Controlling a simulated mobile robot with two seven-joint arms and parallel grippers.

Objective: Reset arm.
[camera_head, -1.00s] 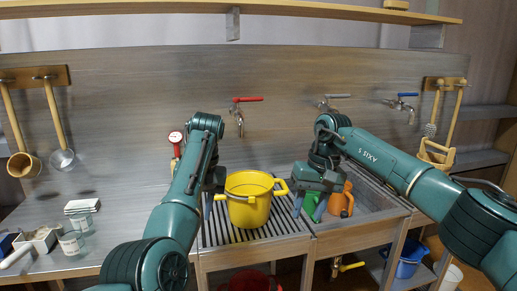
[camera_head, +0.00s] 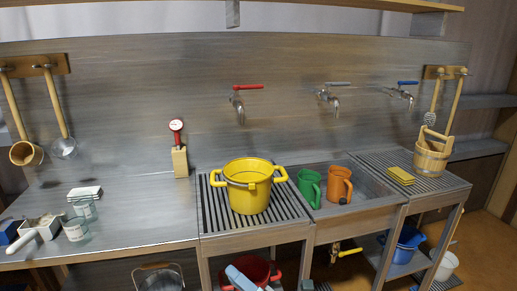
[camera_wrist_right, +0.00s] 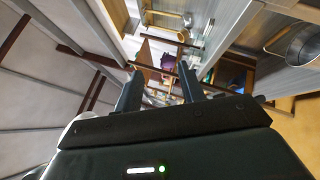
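My right gripper (camera_wrist_right: 160,84) shows in the right wrist view with its two dark fingers apart and nothing between them. My left arm and gripper are out of the head view. A yellow pot (camera_head: 248,198) stands upright on the slatted left rack. A green jug (camera_head: 309,188) and an orange jug (camera_head: 339,186) stand in the sink, apart from the grippers.
A wooden bucket (camera_head: 431,160) and yellow sponge (camera_head: 401,175) sit on the right rack. Glass jars (camera_head: 76,230) and a white block (camera_head: 84,192) are on the left counter (camera_head: 140,215). A gauge on a wooden block (camera_head: 180,161) stands behind. Taps line the wall.

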